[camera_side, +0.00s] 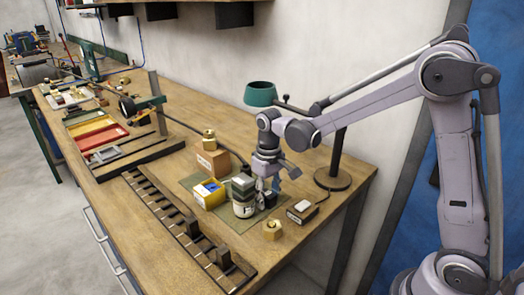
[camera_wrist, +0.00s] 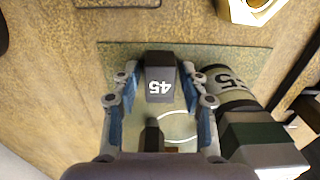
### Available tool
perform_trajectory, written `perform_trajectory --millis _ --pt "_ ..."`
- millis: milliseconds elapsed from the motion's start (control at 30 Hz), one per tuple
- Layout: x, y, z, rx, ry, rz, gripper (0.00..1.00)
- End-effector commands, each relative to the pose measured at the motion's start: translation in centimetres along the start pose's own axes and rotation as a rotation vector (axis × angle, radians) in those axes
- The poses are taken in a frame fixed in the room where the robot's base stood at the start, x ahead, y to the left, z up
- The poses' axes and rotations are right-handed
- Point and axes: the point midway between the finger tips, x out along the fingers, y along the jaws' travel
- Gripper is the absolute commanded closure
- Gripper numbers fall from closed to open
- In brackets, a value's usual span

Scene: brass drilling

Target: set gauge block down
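A dark gauge block (camera_wrist: 160,72) with a white "45", upside down in the wrist view, sits between the two fingers of my gripper (camera_wrist: 160,76). The blue-padded fingers stand close along its left and right sides. Whether they press on it or leave a thin gap is unclear. In the side view my gripper (camera_side: 273,182) points down low over the green mat (camera_side: 195,180), behind a pale canister. The gauge block is hidden there, and I cannot tell whether it touches the mat.
The canister (camera_side: 243,209), with a dark green block (camera_side: 243,185) on top, stands right beside my gripper. A yellow box (camera_side: 208,198) with blue contents is left of it. A lamp base (camera_side: 332,179) stands behind.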

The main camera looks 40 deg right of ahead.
Motion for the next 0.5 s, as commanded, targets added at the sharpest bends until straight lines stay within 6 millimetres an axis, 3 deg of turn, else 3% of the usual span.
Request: perform_trajectory --millis 333,500 --pt "-0.2 0.0 0.0 0.0 0.0 0.0 0.5" --pt "-1.8 0.0 0.0 0.0 0.0 0.0 0.5"
